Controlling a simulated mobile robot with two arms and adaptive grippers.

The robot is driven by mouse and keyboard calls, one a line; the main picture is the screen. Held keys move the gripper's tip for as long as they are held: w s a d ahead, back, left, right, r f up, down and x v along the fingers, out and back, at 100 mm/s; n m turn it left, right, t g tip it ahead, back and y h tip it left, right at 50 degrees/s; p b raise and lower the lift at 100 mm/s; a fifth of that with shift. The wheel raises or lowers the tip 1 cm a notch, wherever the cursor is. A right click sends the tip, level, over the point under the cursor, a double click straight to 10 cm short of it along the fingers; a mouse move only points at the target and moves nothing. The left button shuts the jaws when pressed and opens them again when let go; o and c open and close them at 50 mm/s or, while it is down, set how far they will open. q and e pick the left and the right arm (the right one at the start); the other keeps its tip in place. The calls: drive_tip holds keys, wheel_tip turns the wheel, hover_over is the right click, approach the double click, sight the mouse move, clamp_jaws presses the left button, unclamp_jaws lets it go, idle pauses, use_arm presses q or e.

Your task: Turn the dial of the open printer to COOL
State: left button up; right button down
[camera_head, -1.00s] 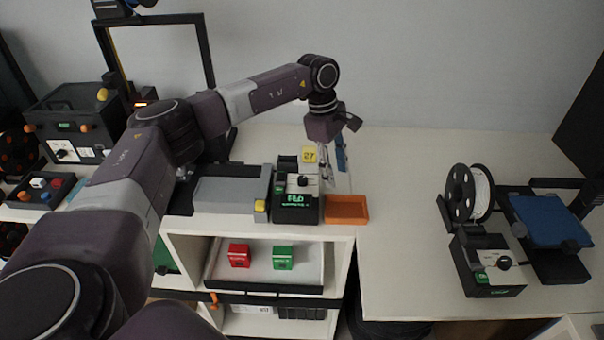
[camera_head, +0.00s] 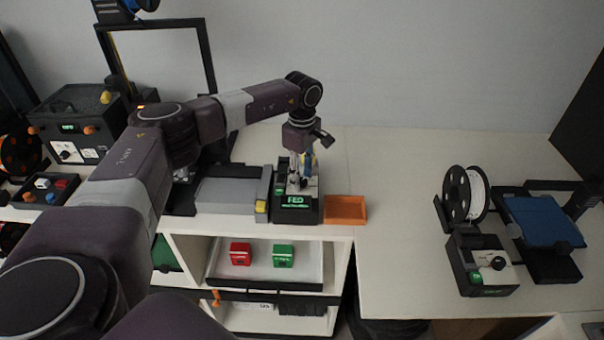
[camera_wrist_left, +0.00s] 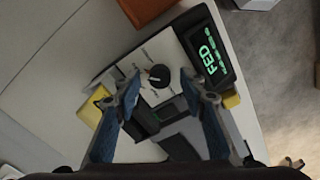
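The open printer's black frame (camera_head: 208,62) stands at the back left, with a grey bed (camera_head: 228,196) in front. Its control box has a white panel and a green-lit screen (camera_head: 295,201) reading FED. The dial (camera_wrist_left: 159,75) is a black knob with a pointer, on the panel with small labels too blurred to read. My left gripper (camera_head: 300,181) points down over the panel. In the left wrist view, its open blue-grey fingers (camera_wrist_left: 160,84) stand apart on either side of the dial, with visible gaps. In the head view they largely hide the dial. My right gripper is not in view.
An orange tray (camera_head: 346,210) sits just right of the control box. A yellow block (camera_head: 261,206) is at its left. A drawer below holds a red box (camera_head: 240,254) and a green box (camera_head: 283,256). Another printer with a blue bed (camera_head: 541,221) stands at right.

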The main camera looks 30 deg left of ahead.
use_arm(q)
drive_tip(key=shift+c, duration=0.4)
clamp_jaws()
